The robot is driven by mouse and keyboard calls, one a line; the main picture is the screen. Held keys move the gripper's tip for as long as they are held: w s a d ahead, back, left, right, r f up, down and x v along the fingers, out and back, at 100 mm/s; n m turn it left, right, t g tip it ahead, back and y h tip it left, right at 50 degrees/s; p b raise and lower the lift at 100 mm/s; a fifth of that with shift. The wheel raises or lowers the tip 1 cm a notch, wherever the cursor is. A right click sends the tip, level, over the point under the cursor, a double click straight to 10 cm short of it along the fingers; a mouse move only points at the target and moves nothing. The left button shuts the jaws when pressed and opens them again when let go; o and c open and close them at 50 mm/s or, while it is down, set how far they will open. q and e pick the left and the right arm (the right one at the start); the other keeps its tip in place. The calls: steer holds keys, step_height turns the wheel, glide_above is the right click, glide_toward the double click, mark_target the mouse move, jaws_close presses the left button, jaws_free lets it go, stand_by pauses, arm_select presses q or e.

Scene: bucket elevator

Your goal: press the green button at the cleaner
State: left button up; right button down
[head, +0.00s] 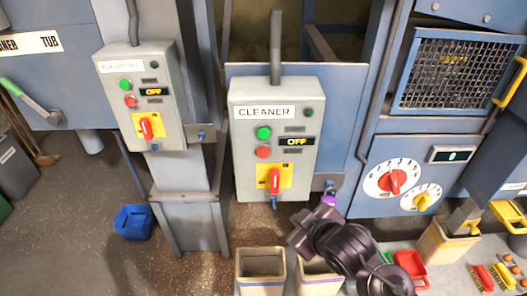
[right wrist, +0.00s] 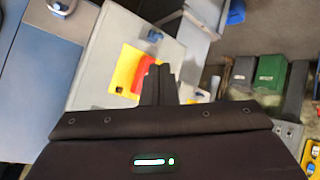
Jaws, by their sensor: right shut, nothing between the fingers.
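The cleaner box (head: 248,181) is a grey panel labelled CLEANER in the middle of the head view. Its green button (head: 264,133) sits upper middle, above a red button (head: 263,152). The display (head: 296,141) beside them reads OFF. Below is a red switch handle (head: 275,181) on a yellow plate (head: 261,170). My right gripper (right wrist: 158,84) is shut and empty; in the wrist view its fingers overlap a grey box with a yellow plate (right wrist: 125,68). In the head view my dark right arm is below and right of the cleaner box, apart from the green button. My left gripper is not in view.
A similar grey box (head: 110,84) with its own green button stands left, also reading OFF. Dials (head: 392,180) and a mesh window (head: 459,75) are at right. Open bins (head: 262,283) and a red tray (head: 411,259) sit below. The space before the cleaner box's face is clear.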

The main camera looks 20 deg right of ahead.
mark_target(264, 134)
steer(key=w+a+r+n+t+y, duration=0.1)
steer(key=a+r+n+t+y, duration=0.1)
steer(key=r, duration=0.4)
steer(key=w+a+r+n+t+y, duration=0.2)
steer(key=a+r+n+y, duration=0.1)
steer(key=r+n+y, duration=0.2)
step_height(264, 134, up, 2)
steer(key=shift+w+a+r+n+y, duration=0.3)
steer(key=shift+a+n+y, duration=0.1)
steer(key=shift+n, duration=0.8)
steer(key=shift+f, duration=0.1)
steer(key=shift+w+d+p, duration=0.25)
steer(key=shift+w+d, duration=0.15)
steer(key=shift+w, duration=1)
steer(key=shift+w+d+p, duration=0.25)
steer(key=shift+w+d, duration=0.2)
steer(key=shift+w, duration=1)
steer(key=shift+w+d+p, duration=0.25)
steer(key=shift+w+d, duration=0.15)
steer(key=shift+w, duration=1)
steer(key=shift+w, duration=0.15)
steer(key=shift+w+d, duration=0.1)
steer(key=shift+w, duration=0.15)
